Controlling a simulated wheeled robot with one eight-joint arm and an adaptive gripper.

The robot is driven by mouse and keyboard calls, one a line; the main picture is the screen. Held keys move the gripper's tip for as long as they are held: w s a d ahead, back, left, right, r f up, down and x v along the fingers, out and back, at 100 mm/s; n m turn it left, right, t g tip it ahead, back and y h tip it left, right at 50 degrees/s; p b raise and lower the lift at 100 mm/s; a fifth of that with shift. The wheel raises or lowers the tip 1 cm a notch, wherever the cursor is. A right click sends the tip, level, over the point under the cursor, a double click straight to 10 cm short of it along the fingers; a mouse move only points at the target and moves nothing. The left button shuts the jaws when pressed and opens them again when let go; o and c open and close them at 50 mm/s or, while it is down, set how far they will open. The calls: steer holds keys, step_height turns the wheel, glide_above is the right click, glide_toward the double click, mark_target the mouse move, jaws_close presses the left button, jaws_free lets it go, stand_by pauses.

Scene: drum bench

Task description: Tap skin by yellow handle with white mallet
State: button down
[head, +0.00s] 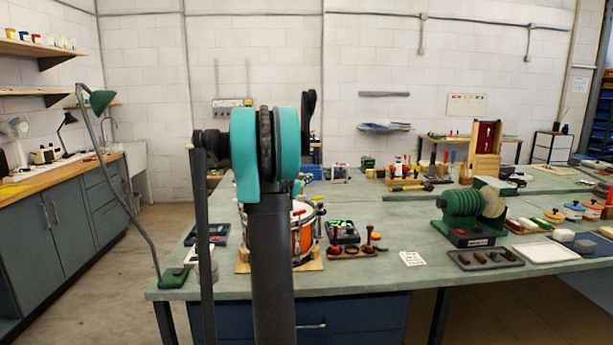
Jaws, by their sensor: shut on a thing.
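An orange drum (307,240) with metal fittings stands on a wooden board (243,267) near the front of the bench. My own arm stands upright in front of it and covers its left and middle part. I cannot make out a yellow handle or a white mallet. My gripper is hidden behind my arm or outside the picture.
The green bench (400,285) has clear room in front of the white card (412,258). Right of the drum are a wooden tool stand (352,252) and a black tray (343,232). A green machine (468,215) stands farther right. A green lamp (140,225) rises at left.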

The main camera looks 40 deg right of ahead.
step_height(320, 180, down, 4)
steer(key=shift+r, duration=2.6)
